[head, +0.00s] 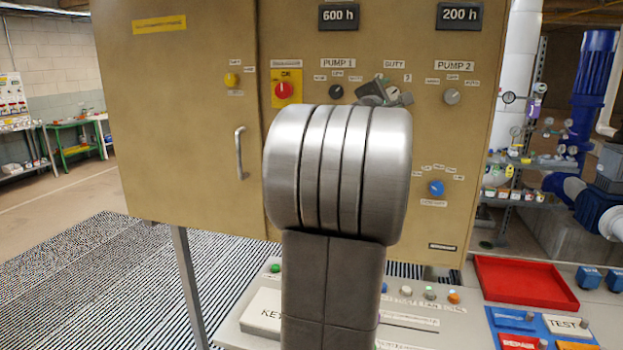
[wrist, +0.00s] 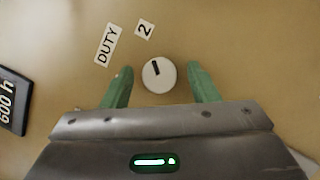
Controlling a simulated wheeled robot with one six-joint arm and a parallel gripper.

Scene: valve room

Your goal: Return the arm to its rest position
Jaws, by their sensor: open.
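My gripper (wrist: 160,72) is open, with its green fingers on either side of the white DUTY knob (wrist: 159,75). I see gaps between the knob and both fingers, so neither appears to grip it. The knob's black mark points up and slightly left, toward the "2" label (wrist: 145,28). In the head view my gripper (head: 386,93) is at the cabinet front below the DUTY label (head: 394,64). My arm stands in the middle of that view and hides part of the cabinet. The gripper's distance from the panel is hard to tell.
The tan cabinet (head: 190,120) has a door handle (head: 239,152), a red switch (head: 284,90), a PUMP 1 knob (head: 336,92), a PUMP 2 knob (head: 452,96) and a blue knob (head: 436,188). Below, a red tray (head: 525,282) lies at right. Floor at left is open.

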